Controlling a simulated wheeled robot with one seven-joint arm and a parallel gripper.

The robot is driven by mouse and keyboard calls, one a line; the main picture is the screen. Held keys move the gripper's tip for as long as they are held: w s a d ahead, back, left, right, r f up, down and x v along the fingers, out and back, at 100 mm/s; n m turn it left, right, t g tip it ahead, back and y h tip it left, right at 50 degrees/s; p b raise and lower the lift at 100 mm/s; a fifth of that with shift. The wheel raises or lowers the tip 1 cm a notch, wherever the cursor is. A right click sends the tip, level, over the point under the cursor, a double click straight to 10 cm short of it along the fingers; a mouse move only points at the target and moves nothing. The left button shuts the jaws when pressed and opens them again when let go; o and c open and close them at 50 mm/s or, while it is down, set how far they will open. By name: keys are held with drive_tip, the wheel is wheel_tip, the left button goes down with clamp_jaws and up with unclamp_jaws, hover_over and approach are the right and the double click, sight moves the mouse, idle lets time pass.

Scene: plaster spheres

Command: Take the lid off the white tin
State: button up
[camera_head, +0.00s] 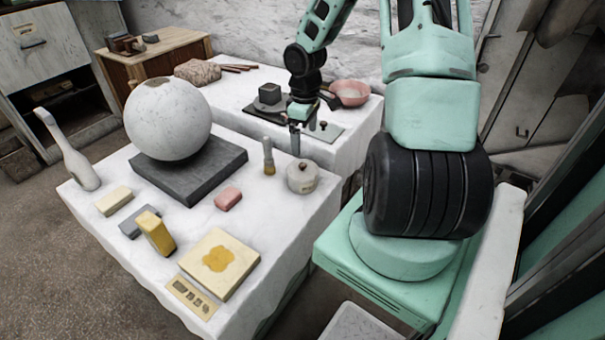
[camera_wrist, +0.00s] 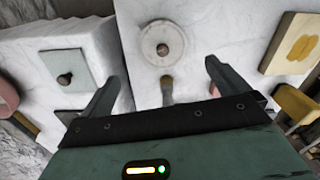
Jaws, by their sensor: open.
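The white tin (camera_head: 302,178) stands upright at the right end of the near white block, its lid (camera_head: 302,168) on top with a small dark knob. In the wrist view the tin's lid (camera_wrist: 160,50) shows from above, round and pale, with the brown knob (camera_wrist: 163,50) near its middle. My gripper (camera_head: 296,140) is above and behind the tin in the head view, apart from it. In the wrist view my gripper (camera_wrist: 158,78) has its two fingers wide apart and empty, with the lid beyond their tips.
A large plaster sphere (camera_head: 168,118) rests on a dark slab (camera_head: 190,172). A pink block (camera_head: 228,199) lies nearby. A pink bowl (camera_head: 350,92) stands on the far block.

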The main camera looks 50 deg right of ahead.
drive_tip(key=b, duration=0.1)
hover_over(302, 164)
drive_tip(key=f, duration=0.5)
drive_tip(key=shift+s+d, duration=0.2)
drive_tip(key=shift+s, duration=0.1)
drive_tip(key=shift+w+a+f+b, duration=0.15)
drive_tip(key=shift+f+b, duration=0.45)
drive_tip(key=shift+f, duration=0.8)
drive_tip(key=shift+w+a+f+b, duration=0.15)
drive_tip(key=shift+f+b, duration=0.4)
drive_tip(key=shift+f, duration=0.8)
drive_tip(key=shift+d, duration=0.1)
drive_tip(key=c, duration=0.7)
